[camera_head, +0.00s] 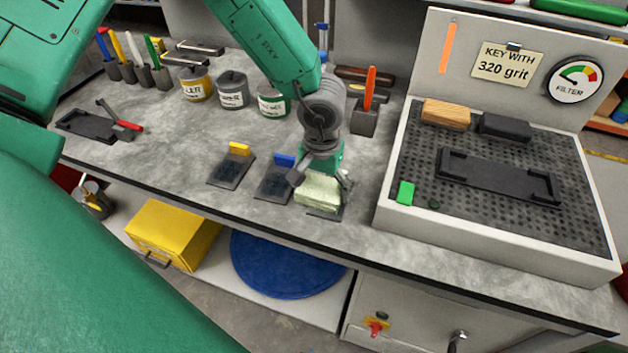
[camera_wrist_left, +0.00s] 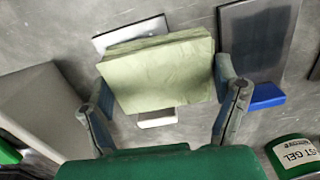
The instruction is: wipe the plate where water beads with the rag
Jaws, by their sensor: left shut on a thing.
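My left gripper (camera_head: 320,181) is shut on a folded pale green rag (camera_head: 317,193) at the front of the grey bench. In the left wrist view the rag (camera_wrist_left: 160,72) sits between the two fingers. It covers most of a plate (camera_wrist_left: 130,35) with a white tab (camera_wrist_left: 157,118); I cannot tell if it touches. To the left in the head view lie a dark plate (camera_head: 274,183) with a blue tab (camera_head: 284,160) and a dark plate (camera_head: 231,172) with a yellow tab (camera_head: 239,149). Water beads cannot be made out. My right gripper is out of view.
A perforated sanding tray (camera_head: 497,253) with a raised rim stands at the right. Cans (camera_head: 233,92) and a holder with an orange-handled tool (camera_head: 364,118) stand behind. A black tray (camera_head: 86,126) lies far left. The front bench edge is close to the rag.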

